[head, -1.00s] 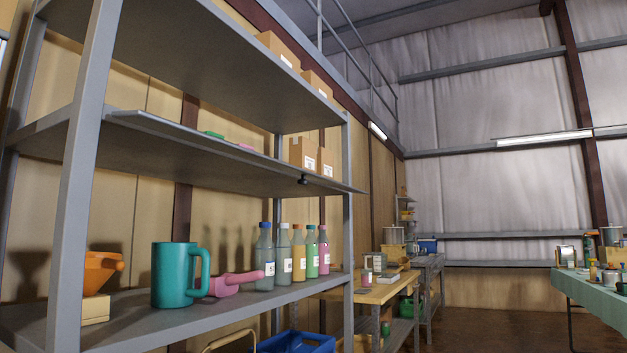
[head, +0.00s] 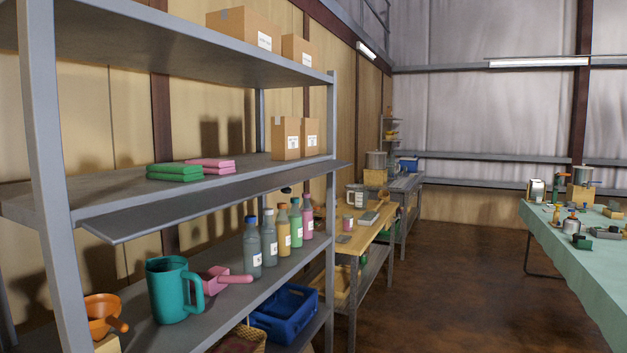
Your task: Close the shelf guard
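The shelf guard (head: 215,196) is a long grey flap along the front of the middle shelf (head: 110,183) of the grey rack. It juts outward from the shelf front and looks roughly level or slightly drooped, so it is open. A small dark knob (head: 286,190) shows under its outer edge, towards the far end. Neither of my grippers is in view, and nothing is seen touching the guard.
Green cloths (head: 174,172), pink cloths (head: 211,165) and boxes (head: 286,138) sit on the middle shelf. Below stand a teal jug (head: 172,290), a pink scoop (head: 225,278) and several bottles. A blue crate (head: 284,315) is lower. Open floor (head: 450,290) lies right.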

